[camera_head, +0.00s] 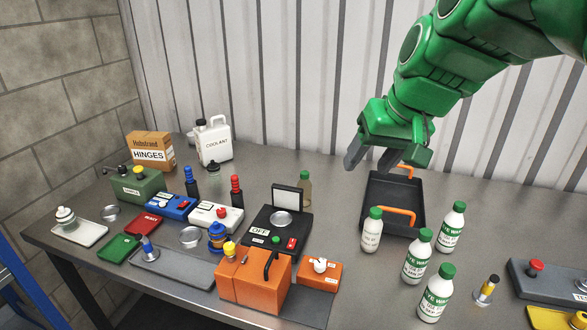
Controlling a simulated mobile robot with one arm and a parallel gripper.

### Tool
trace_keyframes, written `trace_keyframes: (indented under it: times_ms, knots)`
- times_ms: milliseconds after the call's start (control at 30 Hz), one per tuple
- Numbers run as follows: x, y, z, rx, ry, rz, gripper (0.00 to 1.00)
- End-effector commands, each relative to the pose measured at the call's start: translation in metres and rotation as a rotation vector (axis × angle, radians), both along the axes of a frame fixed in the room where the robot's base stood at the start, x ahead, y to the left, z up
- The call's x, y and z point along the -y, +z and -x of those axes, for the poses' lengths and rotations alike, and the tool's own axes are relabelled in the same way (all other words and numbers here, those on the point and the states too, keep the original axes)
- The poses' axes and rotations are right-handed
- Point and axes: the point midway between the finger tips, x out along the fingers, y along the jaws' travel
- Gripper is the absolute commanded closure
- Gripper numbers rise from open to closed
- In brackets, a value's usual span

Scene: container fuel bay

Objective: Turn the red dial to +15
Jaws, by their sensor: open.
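My gripper (369,161) is at the upper right, pointing down, with its dark fingers apart and empty. It is above the far end of a black tray with orange handles (374,219). A red knob (221,212) sits on a white box (207,219) at the middle left of the table, well left of and below my gripper in the picture. Another red knob (535,266) sits on a grey box (548,286) at the far right. I cannot tell which of these is the dial, and no scale marks can be read on either.
A black device (263,239) with an upright panel and an orange box (255,281) stand near the middle front. Small boxes, jars and trays crowd the left. A corrugated wall (300,80) closes the back.

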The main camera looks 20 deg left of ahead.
Motion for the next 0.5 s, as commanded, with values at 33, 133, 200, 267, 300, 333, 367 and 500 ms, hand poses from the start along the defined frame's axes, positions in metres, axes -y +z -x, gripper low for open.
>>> trace_keyframes:
  times_ms: [33,133,200,267,300,333,367,500]
  knots:
    - [-0.013,0.011,-0.014,0.028,0.029,-0.008,0.44]
    - [-0.031,0.024,-0.036,0.064,0.072,-0.007,0.44]
    - [-0.039,0.026,-0.051,0.075,0.095,0.005,0.44]
    - [-0.045,0.025,-0.064,0.084,0.115,0.023,0.44]
    - [-0.049,0.023,-0.071,0.087,0.126,0.035,0.44]
    - [-0.052,0.022,-0.077,0.090,0.136,0.044,0.44]
    - [-0.054,0.021,-0.083,0.093,0.147,0.052,0.44]
    - [-0.070,0.013,-0.110,0.105,0.196,0.093,0.44]
